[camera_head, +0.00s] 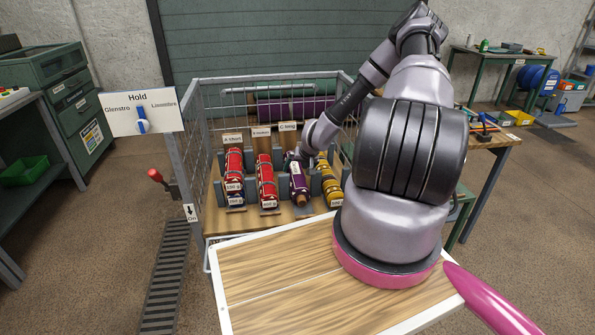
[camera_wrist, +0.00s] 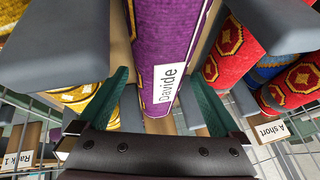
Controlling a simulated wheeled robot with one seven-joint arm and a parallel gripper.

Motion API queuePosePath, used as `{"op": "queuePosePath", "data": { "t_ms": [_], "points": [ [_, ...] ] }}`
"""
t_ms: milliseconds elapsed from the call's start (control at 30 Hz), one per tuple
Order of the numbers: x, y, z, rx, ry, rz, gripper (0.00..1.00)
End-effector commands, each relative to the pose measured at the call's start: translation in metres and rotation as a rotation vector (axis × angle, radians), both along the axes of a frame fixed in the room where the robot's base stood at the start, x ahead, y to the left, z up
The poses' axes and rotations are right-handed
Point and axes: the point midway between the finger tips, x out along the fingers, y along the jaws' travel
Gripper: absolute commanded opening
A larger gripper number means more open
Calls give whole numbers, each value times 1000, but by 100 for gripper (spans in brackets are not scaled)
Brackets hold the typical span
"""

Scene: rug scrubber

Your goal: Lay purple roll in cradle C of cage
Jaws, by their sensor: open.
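The purple roll (camera_head: 299,183) lies sloping between grey cradle blocks (camera_head: 283,185) in the cage (camera_head: 202,140), in line with the sign C (camera_head: 288,127). In the wrist view the purple roll (camera_wrist: 165,50) bears a white tag reading "Davide". My gripper (camera_wrist: 163,78) is open, its green fingers on either side of the roll; a small gap shows on the right, and contact on the left is unclear. In the head view my gripper (camera_head: 302,155) is at the roll's upper part, partly hidden by my wrist.
Red rolls (camera_head: 234,165) (camera_head: 265,175) lie in the cradles to the left, and a yellow roll (camera_head: 330,185) lies to the right. Wire mesh sides and a sign post stand close. The wooden board (camera_head: 270,285) in front is clear.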

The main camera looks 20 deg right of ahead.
Motion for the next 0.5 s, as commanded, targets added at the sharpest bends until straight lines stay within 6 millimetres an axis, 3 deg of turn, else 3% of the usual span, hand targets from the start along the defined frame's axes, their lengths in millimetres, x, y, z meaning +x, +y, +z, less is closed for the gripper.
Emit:
{"op": "queuePosePath", "data": {
  "t_ms": [500],
  "points": [
    [-49,-10,82,-3,-1,0,100]
  ]
}}
